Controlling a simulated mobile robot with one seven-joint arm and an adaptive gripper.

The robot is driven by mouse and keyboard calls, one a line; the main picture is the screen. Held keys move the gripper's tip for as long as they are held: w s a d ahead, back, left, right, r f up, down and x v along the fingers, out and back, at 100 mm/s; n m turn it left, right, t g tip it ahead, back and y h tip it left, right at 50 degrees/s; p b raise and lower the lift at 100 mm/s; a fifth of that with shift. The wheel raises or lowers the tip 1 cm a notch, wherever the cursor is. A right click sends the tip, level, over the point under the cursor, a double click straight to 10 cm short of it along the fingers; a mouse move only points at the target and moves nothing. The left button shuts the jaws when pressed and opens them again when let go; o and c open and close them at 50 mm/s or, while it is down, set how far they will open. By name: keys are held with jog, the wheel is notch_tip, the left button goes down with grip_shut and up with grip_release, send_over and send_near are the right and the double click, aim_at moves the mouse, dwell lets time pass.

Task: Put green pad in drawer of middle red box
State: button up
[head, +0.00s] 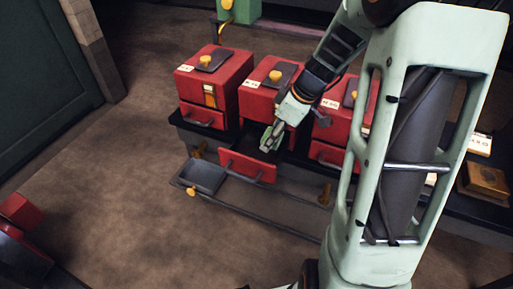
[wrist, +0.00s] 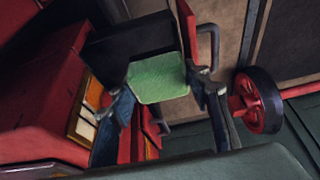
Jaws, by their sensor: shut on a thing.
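The middle red box (head: 262,102) stands in a row of red boxes. Its drawer (head: 247,166) is pulled out toward the front; its dark inside is partly covered by my gripper. My gripper (head: 270,138) is over the open drawer, with its fingers pointing down. It is shut on the green pad, a pale green piece. In the wrist view the green pad (wrist: 158,78) sits between my two fingers, with a dark space and a red panel with a grey handle (wrist: 209,45) behind it. I cannot tell whether the pad touches the drawer.
A left red box (head: 205,92) and a right red box (head: 330,128) flank the middle one, with drawers that look shut. A grey tray (head: 203,178) sits low in front. Wooden blocks (head: 484,180) lie at the right.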

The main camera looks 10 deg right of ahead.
send_over(253, 153)
jog(key=s+d, duration=0.1)
jog(key=f, duration=0.6)
jog(key=shift+s+d+b, duration=0.15)
jog(key=shift+s+b, duration=0.05)
jog(key=shift+b, duration=0.15)
jog(key=shift+w+f+b, duration=0.15)
jog(key=shift+f, duration=0.75)
jog(key=shift+w+f+b, duration=0.1)
jog(key=shift+f+b, duration=0.05)
jog(key=shift+f, duration=0.7)
jog(key=shift+f, duration=0.1)
jog(key=shift+f, duration=0.1)
jog(key=o, duration=0.8)
jog(key=shift+b, duration=0.3)
jog(key=shift+o, duration=0.9)
